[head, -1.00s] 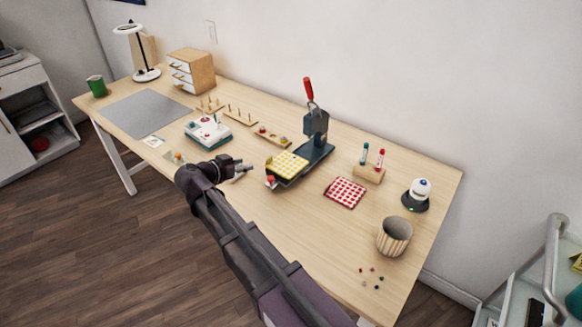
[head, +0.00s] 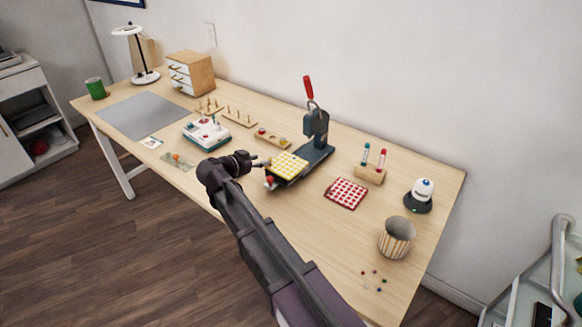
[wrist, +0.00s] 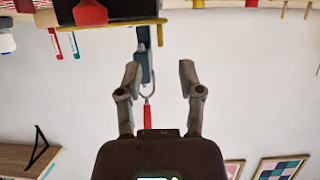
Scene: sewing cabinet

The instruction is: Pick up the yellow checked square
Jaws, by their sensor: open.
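The yellow checked square (head: 288,165) lies on the dark base of the lever press (head: 316,132), near its front end. My gripper (head: 260,162) is just left of the square in the head view, apart from it as far as I can tell. The wrist view is upside down. There my gripper (wrist: 160,74) is open with nothing between its fingers, and the press's red handle (wrist: 148,113) shows behind the gap. A thin yellow edge (wrist: 112,27), likely the square's, shows above the fingers, seen almost edge-on.
A red knob (head: 270,183) sits at the press's front end. A red checked square (head: 346,193) lies to the right. A white device (head: 206,133) and a wooden strip (head: 272,139) are to the left and behind. A striped pot (head: 396,238) stands at the right.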

